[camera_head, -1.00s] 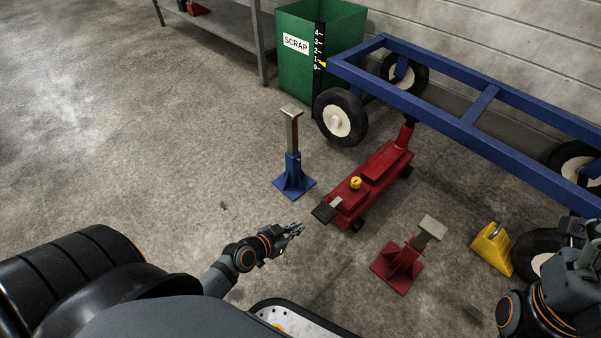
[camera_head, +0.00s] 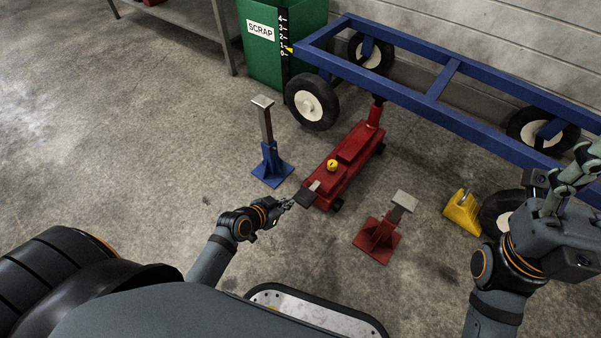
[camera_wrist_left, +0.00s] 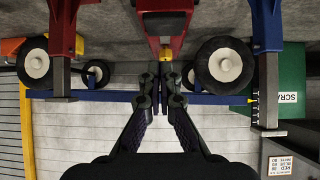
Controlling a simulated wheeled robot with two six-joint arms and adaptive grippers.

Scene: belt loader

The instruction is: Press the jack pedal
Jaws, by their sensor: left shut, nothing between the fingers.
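The red floor jack (camera_head: 345,160) stands on the concrete with its far end under the blue cart frame. In the left wrist view, the closed fingers (camera_wrist_left: 172,100) point toward the red jack (camera_wrist_left: 165,22), and the view looks upside down. My right gripper (camera_head: 570,180) is raised at the right edge, its fingers apart.
A blue jack stand (camera_head: 271,165) stands left of the jack, a red jack stand (camera_head: 380,238) right of it. A yellow wheel chock (camera_head: 462,213) lies by a wheel. The blue cart (camera_head: 435,103) and green scrap bin (camera_head: 262,45) are behind. Floor at left is clear.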

